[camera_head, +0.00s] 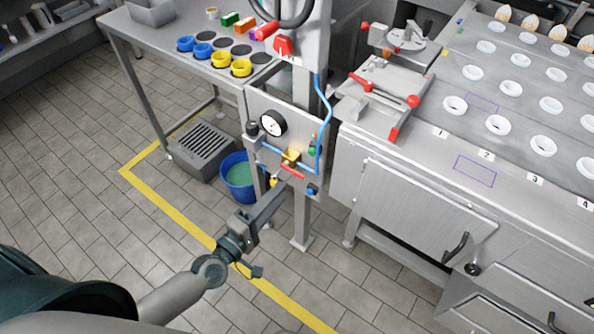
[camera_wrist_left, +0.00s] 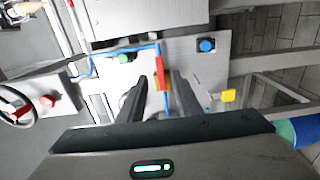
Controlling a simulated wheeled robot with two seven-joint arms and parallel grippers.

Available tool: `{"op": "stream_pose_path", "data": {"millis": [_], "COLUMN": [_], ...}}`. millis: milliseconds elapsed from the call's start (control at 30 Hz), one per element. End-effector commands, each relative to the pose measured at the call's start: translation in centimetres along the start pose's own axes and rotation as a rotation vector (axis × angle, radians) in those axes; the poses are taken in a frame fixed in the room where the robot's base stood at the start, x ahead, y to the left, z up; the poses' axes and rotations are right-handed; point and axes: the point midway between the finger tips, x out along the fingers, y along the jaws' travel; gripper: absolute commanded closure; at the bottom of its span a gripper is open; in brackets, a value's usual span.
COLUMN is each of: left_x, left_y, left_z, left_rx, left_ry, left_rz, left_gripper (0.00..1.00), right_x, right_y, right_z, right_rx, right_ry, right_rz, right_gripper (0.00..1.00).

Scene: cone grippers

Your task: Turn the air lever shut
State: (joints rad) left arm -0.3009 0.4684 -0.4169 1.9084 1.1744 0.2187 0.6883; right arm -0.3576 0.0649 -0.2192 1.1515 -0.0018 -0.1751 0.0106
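The air lever (camera_head: 293,172) is a short red handle by a brass valve (camera_head: 291,157) on a grey panel (camera_head: 262,103) with a round gauge (camera_head: 273,124). In the head view it slopes down to the right, just beyond my left gripper (camera_head: 282,187). In the left wrist view, the red lever (camera_wrist_left: 160,72) shows between the tips of my left gripper's two dark fingers (camera_wrist_left: 160,82). The fingers are apart, with gaps on both sides of the lever; I cannot tell whether either touches it. My right gripper is not in view.
Blue hoses (camera_head: 325,115) run to the panel. A blue bucket (camera_head: 240,178) and a grated grey box (camera_head: 202,145) stand on the floor behind. A steel machine (camera_head: 400,190) is close on the right. The tiled floor in front of the panel is clear.

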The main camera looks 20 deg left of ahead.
Motion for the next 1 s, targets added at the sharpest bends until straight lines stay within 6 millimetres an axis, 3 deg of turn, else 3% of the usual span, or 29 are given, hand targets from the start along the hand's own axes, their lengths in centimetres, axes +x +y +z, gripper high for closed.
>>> {"op": "stream_pose_path", "data": {"millis": [300,500,1000], "left_x": [5.8,8.3,9.4], "left_y": [0.2,0.1,0.0], "left_z": [0.0,0.0,0.0], "left_rx": [0.0,0.0,-0.001], "left_ry": [0.001,0.0,0.0], "left_rz": [0.002,0.001,0.0], "left_gripper": [0.69,0.69,0.71], "right_x": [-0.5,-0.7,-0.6], "right_y": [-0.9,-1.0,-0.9], "right_z": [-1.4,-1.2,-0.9], "right_rx": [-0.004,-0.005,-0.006], "right_ry": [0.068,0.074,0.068], "right_rz": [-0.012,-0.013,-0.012], "right_gripper": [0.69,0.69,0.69]}}
